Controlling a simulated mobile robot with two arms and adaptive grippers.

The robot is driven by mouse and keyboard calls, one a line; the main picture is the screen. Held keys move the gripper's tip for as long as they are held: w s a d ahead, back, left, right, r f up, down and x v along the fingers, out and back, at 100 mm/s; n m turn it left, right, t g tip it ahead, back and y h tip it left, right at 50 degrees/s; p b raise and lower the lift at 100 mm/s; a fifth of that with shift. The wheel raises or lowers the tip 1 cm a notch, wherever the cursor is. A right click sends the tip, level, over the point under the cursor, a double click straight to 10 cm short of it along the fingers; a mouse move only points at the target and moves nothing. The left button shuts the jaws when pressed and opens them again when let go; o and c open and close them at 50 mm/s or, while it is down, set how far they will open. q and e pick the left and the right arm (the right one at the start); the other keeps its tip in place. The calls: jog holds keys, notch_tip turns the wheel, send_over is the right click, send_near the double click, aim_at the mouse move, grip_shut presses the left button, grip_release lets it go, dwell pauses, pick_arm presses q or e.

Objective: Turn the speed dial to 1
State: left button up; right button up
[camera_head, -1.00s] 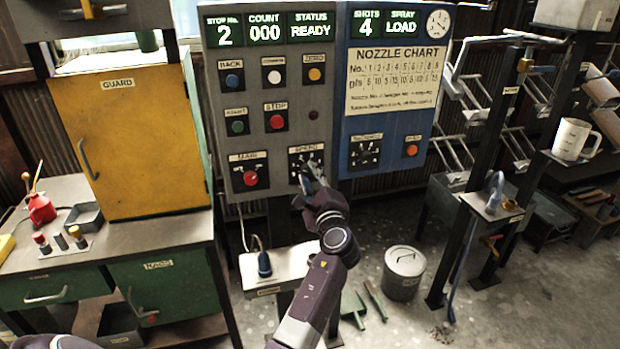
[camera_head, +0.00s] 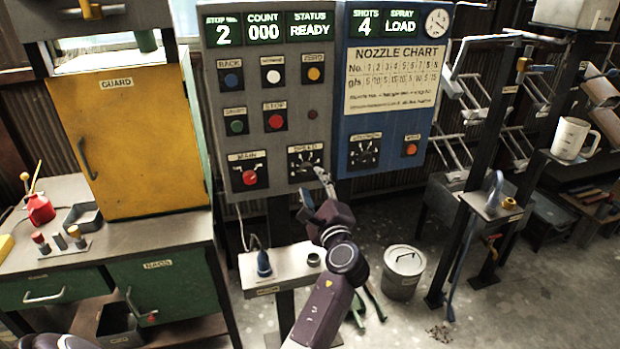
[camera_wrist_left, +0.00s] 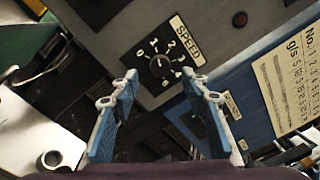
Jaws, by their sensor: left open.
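The speed dial (camera_head: 305,162) is a black knob on a black plate marked SPEED, low on the grey control panel. In the left wrist view the dial (camera_wrist_left: 162,66) shows with its numbers around it, tilted in the picture. I cannot tell for sure which number its pointer is at. My left gripper (camera_head: 324,182) is just below and right of the dial in the head view. In the left wrist view its two blue fingers (camera_wrist_left: 160,86) are apart with nothing between them, and the dial shows beyond the gap. My right gripper is not in view.
The red MAIN switch (camera_head: 250,177) sits left of the dial, and the red STOP button (camera_head: 276,122) above it. A blue panel (camera_head: 388,122) with another dial (camera_head: 365,153) stands to the right. A small white shelf (camera_head: 284,270) is below.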

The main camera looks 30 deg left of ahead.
pick_arm(q)
jog(key=shift+v, duration=1.5)
